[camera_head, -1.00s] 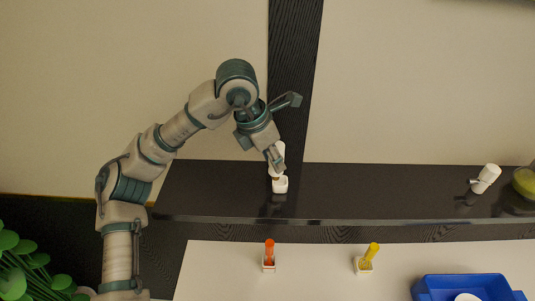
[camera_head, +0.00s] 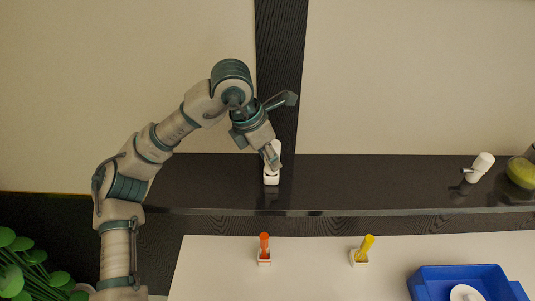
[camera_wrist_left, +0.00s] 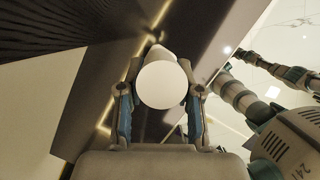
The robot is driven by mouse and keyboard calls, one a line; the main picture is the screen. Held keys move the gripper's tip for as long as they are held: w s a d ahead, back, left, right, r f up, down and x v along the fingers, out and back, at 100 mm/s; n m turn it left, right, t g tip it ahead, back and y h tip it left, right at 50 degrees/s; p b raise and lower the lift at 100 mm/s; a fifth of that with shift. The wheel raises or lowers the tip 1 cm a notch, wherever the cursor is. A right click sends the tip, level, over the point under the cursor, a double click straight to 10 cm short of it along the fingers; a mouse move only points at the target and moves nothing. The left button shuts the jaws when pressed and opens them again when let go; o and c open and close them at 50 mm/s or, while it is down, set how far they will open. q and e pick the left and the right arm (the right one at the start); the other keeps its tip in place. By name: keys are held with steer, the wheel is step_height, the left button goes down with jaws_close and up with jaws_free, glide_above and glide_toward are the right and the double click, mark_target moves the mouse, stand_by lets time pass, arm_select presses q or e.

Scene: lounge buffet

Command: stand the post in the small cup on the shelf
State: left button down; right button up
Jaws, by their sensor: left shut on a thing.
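My left gripper (camera_head: 270,160) points down over the dark shelf and is shut on a white post (camera_head: 275,147). A small white cup (camera_head: 271,180) stands on the shelf right under the gripper. The post's lower end is at the cup's mouth, partly hidden by the fingers; I cannot tell how far inside it sits. In the left wrist view, the post's round white end (camera_wrist_left: 162,85) shows between the two fingers and hides the cup. My right gripper is not in view.
On the lower white counter (camera_head: 210,270) stand an orange post (camera_head: 264,242) and a yellow post (camera_head: 366,245) in small white holders. A blue tray (camera_head: 425,285) is at lower right.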

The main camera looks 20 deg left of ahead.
arm_select(q)
steer(key=shift+f, duration=0.3)
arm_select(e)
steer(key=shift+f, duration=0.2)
arm_select(q)
steer(key=c, duration=0.7)
jaws_free()
steer(key=shift+a, duration=0.2)
steer(key=o, duration=0.6)
steer(key=shift+d, duration=0.15)
steer(key=shift+c, duration=0.2)
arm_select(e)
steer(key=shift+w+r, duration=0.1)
arm_select(q)
step_height(320, 180, up, 4)
steer(key=p, duration=0.3)
steer(key=shift+r+p, duration=0.2)
steer(key=shift+p, duration=0.1)
step_height(320, 180, up, 10)
steer(key=p, duration=0.9)
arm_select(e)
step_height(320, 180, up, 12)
arm_select(q)
steer(key=s+d+b, duration=0.4)
steer(key=s+b, duration=0.2)
steer(key=s, duration=0.9)
steer(key=shift+s+d+f, duration=0.2)
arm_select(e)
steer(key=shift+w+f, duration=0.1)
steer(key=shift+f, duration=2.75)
